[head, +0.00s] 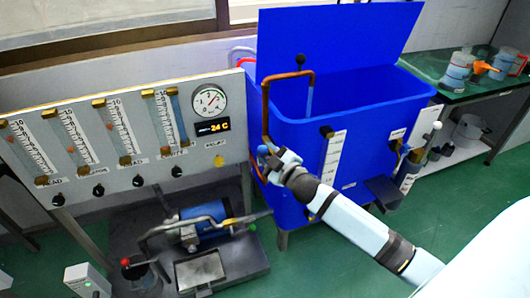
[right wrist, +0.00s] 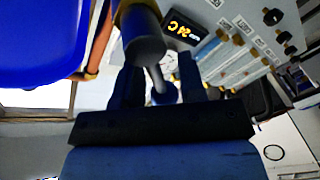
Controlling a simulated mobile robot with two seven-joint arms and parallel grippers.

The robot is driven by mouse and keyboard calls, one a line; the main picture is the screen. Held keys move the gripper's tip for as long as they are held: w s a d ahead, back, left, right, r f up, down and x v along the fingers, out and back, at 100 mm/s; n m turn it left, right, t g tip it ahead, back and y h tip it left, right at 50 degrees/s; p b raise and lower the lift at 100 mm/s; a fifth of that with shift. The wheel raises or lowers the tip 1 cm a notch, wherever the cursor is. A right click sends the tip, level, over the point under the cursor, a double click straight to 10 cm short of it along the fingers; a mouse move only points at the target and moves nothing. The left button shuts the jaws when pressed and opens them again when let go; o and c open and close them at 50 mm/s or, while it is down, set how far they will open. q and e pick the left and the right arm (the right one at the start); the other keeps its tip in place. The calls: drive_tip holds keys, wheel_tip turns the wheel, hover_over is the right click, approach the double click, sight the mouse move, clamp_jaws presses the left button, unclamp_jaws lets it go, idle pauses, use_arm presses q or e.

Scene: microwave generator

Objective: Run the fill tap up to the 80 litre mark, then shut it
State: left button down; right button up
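The blue tank (head: 300,190) stands in the middle of the head view with its lid up. A copper fill pipe (head: 266,105) rises at its left front corner and bends over the rim. No water surface shows. My left gripper is out of view.
A grey flowmeter panel (head: 90,200) with a gauge (head: 209,102) and a 24 C display (head: 212,127) stands left of the tank. A pump (head: 203,215) sits on a dark tray below. A green bench (head: 430,65) with jars is at right.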

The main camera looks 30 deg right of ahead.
drive_tip(key=shift+w, duration=0.8)
drive_tip(key=shift+c, duration=0.5)
clamp_jaws()
